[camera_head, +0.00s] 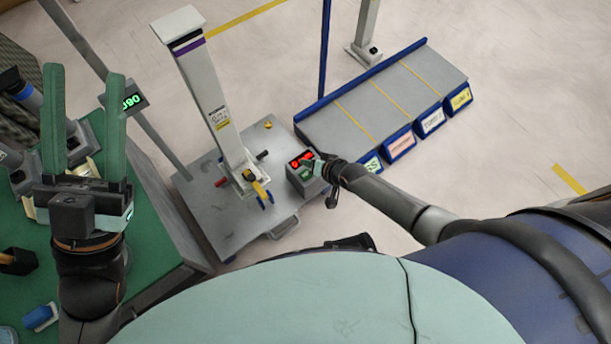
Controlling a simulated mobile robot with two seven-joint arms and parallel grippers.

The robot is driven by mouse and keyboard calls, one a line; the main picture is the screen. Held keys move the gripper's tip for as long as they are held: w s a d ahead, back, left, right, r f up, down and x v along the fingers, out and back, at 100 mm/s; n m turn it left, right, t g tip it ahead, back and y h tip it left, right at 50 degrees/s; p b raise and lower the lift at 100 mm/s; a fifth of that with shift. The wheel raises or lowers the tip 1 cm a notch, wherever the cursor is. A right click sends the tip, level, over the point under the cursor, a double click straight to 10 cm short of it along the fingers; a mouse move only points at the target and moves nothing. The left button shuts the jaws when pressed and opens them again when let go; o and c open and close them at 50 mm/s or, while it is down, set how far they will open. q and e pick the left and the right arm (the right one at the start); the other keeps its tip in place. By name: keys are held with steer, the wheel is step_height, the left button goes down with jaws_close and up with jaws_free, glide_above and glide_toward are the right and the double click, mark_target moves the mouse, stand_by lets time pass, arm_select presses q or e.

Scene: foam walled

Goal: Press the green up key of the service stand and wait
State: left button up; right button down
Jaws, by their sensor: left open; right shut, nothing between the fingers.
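The service stand has a grey base plate (222,222) with a tall white column (207,85) on it. A small grey control box (304,185) stands at its right edge, with a lit red display (300,158). A green patch, seemingly the up key (305,173), shows on the box top just below the display. My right gripper (319,166) reaches in from the right, shut and empty, its tip at the box's right side by the green patch. I cannot tell whether it touches the key. My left gripper (84,78) is open and empty, green fingers pointing up, far left of the stand.
A grey ramp-like platform (375,98) with labelled blue bins lies right of the stand. A green-topped table (150,235) with tools is at left, beside a pole carrying a green digital readout (131,101). Pale floor (500,165) is open at right.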

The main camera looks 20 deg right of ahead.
mark_target(307, 177)
arm_select(q)
steer(key=f+b, duration=0.1)
steer(key=f, duration=0.1)
steer(key=f+b, duration=0.2)
steer(key=d+f+b, duration=0.1)
steer(key=f, duration=0.1)
steer(key=shift+w, duration=0.1)
arm_select(e)
step_height(307, 177, down, 6)
steer(key=shift+r, duration=0.1)
arm_select(q)
steer(key=shift+a, duration=0.1)
stand_by(1.1)
arm_select(e)
steer(key=shift+f, duration=0.4)
